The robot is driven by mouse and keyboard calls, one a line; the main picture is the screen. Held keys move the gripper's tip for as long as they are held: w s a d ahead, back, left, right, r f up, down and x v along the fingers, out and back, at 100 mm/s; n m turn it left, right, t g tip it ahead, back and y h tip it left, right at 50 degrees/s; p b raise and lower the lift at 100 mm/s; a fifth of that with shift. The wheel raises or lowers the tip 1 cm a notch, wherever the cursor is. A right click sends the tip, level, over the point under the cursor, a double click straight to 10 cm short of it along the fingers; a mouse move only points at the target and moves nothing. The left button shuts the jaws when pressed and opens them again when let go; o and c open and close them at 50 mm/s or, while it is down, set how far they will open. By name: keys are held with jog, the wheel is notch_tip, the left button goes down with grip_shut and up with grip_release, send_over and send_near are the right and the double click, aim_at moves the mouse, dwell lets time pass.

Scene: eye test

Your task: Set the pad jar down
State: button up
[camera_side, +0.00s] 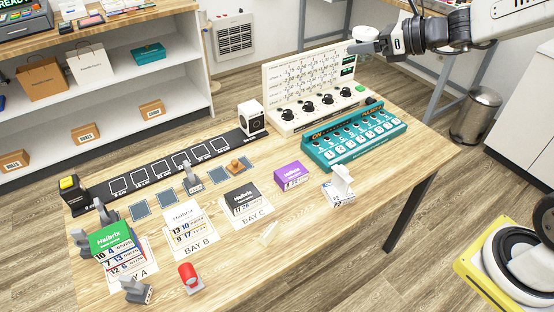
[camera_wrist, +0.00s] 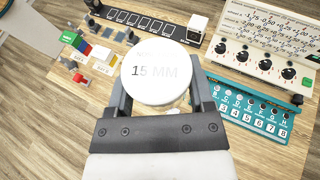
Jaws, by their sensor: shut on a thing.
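The pad jar (camera_wrist: 155,60) is a white round jar with a flat lid marked "15 MM", seen close up in the wrist view. My gripper (camera_wrist: 161,96) is shut on it, with one dark finger at each side. The jar hides part of the table behind it. In the side view my gripper (camera_side: 369,45) is at the top right, high above the table (camera_side: 330,240) and behind the white dial panel. The jar is small there and partly covered by the fingers.
A white dial panel (camera_side: 316,108) and a teal button box (camera_side: 353,142) stand at the table's back right. A black strip (camera_side: 165,166) with marked squares runs leftward to a yellow-topped block (camera_side: 73,194). Cards, boxes and stamps crowd the front left. The front right is bare.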

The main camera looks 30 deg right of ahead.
aim_at(366, 30)
notch_tip(366, 30, up, 8)
jog(key=shift+r, duration=0.1)
jog(key=shift+w+a+m+g+h, duration=0.5)
jog(key=shift+w+a+m+h, duration=2.7)
jog(key=shift+w+m+h, duration=2.9)
notch_tip(366, 30, down, 38)
jog(key=s+h, duration=0.1)
jog(key=h, duration=0.1)
jog(key=shift+s+r+m, duration=0.15)
jog(key=shift+s+m, duration=0.05)
jog(key=shift+m, duration=0.1)
jog(key=shift+d, duration=0.1)
jog(key=shift+w+a+f, duration=0.2)
jog(key=shift+w+f, duration=1.35)
jog(key=shift+w, duration=0.7)
jog(key=shift+w+a+f, duration=0.25)
jog(key=shift+w+f, duration=1.3)
jog(key=shift+w, duration=0.65)
jog(key=shift+w+a+f, duration=0.2)
jog(key=shift+w+f, duration=1.35)
jog(key=shift+w, duration=0.7)
